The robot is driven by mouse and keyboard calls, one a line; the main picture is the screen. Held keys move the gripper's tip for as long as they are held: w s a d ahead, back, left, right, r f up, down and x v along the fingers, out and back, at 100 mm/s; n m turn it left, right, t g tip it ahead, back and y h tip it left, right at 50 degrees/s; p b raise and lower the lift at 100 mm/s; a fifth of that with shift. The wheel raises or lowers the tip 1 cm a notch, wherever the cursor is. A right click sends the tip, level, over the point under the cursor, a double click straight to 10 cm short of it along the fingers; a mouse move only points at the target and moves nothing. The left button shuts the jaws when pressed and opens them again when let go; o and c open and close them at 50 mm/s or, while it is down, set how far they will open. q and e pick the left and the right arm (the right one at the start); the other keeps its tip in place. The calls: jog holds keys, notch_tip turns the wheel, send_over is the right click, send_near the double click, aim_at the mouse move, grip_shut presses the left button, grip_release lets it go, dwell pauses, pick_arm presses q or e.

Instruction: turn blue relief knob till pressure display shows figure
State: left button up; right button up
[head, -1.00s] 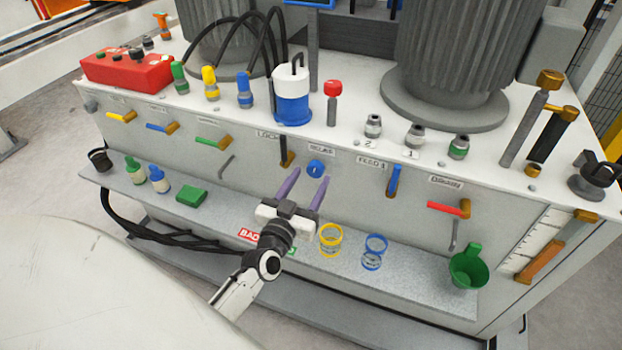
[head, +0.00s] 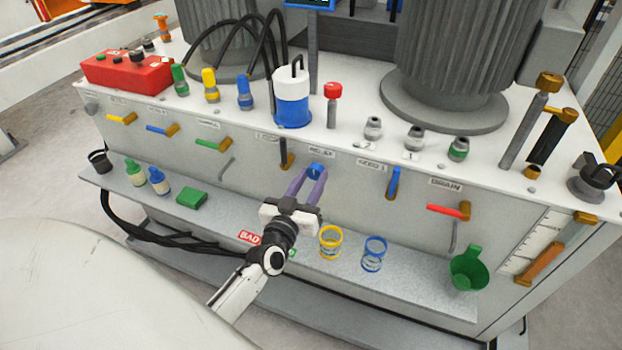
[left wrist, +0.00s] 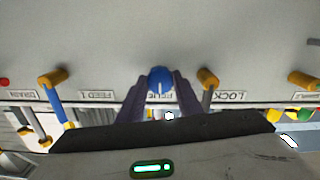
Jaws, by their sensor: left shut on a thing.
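The blue relief knob (head: 315,170) sits on the front panel under the RELIEF label. My left gripper (head: 307,178) has its purple fingers on either side of the knob and is shut on it. In the left wrist view the blue knob (left wrist: 160,79) shows between the fingertips, with a white mark on its face. The pressure display (head: 310,3) is cut off at the top edge of the head view, and no figure on it can be read. My right gripper is not in view.
The brown LOCK lever (head: 286,153) is just left of the knob, and the blue FEED 1 lever (head: 393,183) is to its right.

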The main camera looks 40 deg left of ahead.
pick_arm(q)
jog(key=shift+n, duration=0.7)
jog(key=o, duration=1)
jog(key=shift+o, duration=0.2)
jog(key=v, duration=1)
jog(key=shift+s+p, duration=0.15)
jog(key=shift+p, duration=0.3)
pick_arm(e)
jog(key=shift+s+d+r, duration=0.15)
pick_arm(q)
jog(key=shift+d, duration=0.15)
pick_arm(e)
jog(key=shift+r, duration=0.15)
pick_arm(q)
jog(key=s+d+f+m+g+h, duration=0.3)
jog(key=s+d+f, duration=0.3)
jog(key=s+d, duration=0.2)
jog(key=s+d+f+m+g+h+p, duration=0.1)
jog(key=s+d+f+m+g+h, duration=0.2)
jog(key=s+d+f+m+g, duration=0.2)
jog(key=s+d+f+g, duration=0.1)
jog(key=s+d, duration=0.2)
jog(key=d, duration=0.1)
jog(key=shift+h, duration=0.3)
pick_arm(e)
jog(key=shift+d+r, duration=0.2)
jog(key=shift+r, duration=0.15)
pick_arm(q)
jog(key=shift+r, duration=0.1)
dwell(1.3)
